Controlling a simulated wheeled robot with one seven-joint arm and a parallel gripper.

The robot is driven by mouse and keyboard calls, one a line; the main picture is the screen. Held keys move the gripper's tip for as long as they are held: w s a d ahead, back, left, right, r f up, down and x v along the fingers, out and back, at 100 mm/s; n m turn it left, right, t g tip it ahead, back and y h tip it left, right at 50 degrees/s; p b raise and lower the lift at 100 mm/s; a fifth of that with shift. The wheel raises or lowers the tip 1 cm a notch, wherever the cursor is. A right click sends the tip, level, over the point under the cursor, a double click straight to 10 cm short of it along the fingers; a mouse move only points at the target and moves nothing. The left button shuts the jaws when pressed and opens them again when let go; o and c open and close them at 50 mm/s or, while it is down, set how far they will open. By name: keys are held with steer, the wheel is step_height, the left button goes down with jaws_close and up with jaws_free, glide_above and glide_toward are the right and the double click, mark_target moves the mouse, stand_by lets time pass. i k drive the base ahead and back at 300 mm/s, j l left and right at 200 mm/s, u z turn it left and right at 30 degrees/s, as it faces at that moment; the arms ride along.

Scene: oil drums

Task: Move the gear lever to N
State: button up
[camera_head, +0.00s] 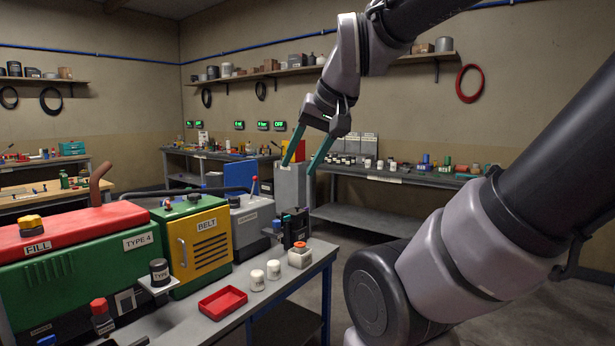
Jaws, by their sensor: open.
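A lever with a red knob and a bluish shaft (254,187) stands up from the grey housing (251,220) at the right end of the machine. It looks roughly upright. The markings beside it are too small to read, so I cannot tell its gear position. My gripper (299,169) is open and empty, with teal fingers pointing down. It appears to the right of the lever and higher in the picture, not touching it.
The red, green and yellow machine (120,245) fills the left side. The bench (200,323) in front holds a red tray (223,303), white jars (273,270) and a black device (295,228). A back workbench (390,180) stands behind. Open floor lies between the benches.

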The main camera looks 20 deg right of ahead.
mark_target(255, 178)
steer(key=z, duration=0.25)
steer(key=i+l+u, duration=0.2)
steer(key=i+l, duration=0.15)
steer(key=i+l+u, duration=0.25)
steer(key=i+l, duration=0.15)
steer(key=i+l+u, duration=0.2)
steer(key=i+l, duration=0.3)
steer(key=i+l+u, duration=0.2)
steer(key=i+l, duration=0.15)
steer(key=l, duration=0.2)
